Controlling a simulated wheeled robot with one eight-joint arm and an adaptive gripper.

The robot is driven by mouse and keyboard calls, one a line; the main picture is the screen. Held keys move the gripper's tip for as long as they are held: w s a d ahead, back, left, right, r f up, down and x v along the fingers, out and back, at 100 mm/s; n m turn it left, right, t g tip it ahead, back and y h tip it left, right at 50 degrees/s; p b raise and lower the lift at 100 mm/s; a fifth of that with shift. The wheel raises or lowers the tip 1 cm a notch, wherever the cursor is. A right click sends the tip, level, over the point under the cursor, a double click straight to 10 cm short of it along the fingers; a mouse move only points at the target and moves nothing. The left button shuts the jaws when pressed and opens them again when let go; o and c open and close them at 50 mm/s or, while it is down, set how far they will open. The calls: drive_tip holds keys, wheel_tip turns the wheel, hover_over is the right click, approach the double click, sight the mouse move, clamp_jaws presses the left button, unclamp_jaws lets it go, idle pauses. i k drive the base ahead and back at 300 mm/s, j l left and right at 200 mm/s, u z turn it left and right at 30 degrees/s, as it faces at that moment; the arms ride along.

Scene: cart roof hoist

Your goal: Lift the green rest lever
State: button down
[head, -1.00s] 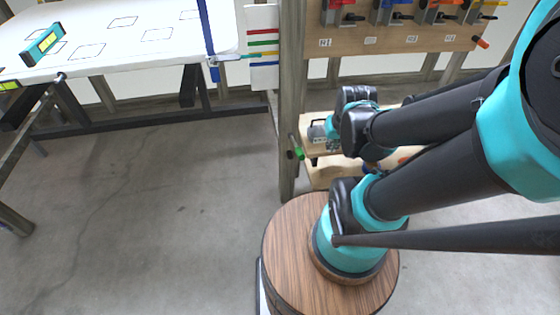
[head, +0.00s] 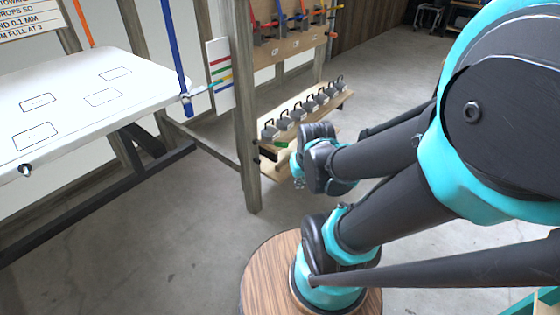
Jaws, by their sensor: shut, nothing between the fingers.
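The green rest lever (head: 281,145) shows as a small green piece beside the wooden post, at the left end of the low shelf. Its dark mount (head: 266,151) is next to it. My gripper (head: 297,184) shows only in small part, below and right of the lever, and appears apart from it. My wrist hides most of the gripper. The gripper is shut and holds nothing.
The wooden post (head: 246,110) stands left of the lever. Several grey weights with handles (head: 310,105) line the shelf behind my wrist.

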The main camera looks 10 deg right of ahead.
sight(270, 143)
drive_tip(key=k+j+z, duration=0.35)
drive_tip(key=k+j, duration=0.2)
drive_tip(key=j, duration=0.35)
drive_tip(key=k+j+z, duration=0.35)
drive_tip(key=k+j, duration=0.3)
drive_tip(key=j+u, duration=0.15)
drive_tip(key=u, duration=0.75)
drive_tip(key=i+l+u, duration=0.15)
drive_tip(key=u, duration=0.2)
drive_tip(key=i+l+u, duration=0.15)
drive_tip(key=l+u, duration=0.15)
drive_tip(key=l, duration=0.15)
drive_tip(key=i+l+u, duration=0.1)
drive_tip(key=l+u, duration=0.25)
drive_tip(key=i+l, duration=0.1)
drive_tip(key=l, duration=0.8)
drive_tip(key=k+j+z, duration=0.1)
drive_tip(key=j+z, duration=0.15)
drive_tip(key=z, duration=0.15)
drive_tip(key=k+j+z, duration=0.15)
drive_tip(key=z, duration=0.25)
drive_tip(key=k+j+z, duration=0.15)
drive_tip(key=z, duration=0.25)
drive_tip(key=j, duration=0.1)
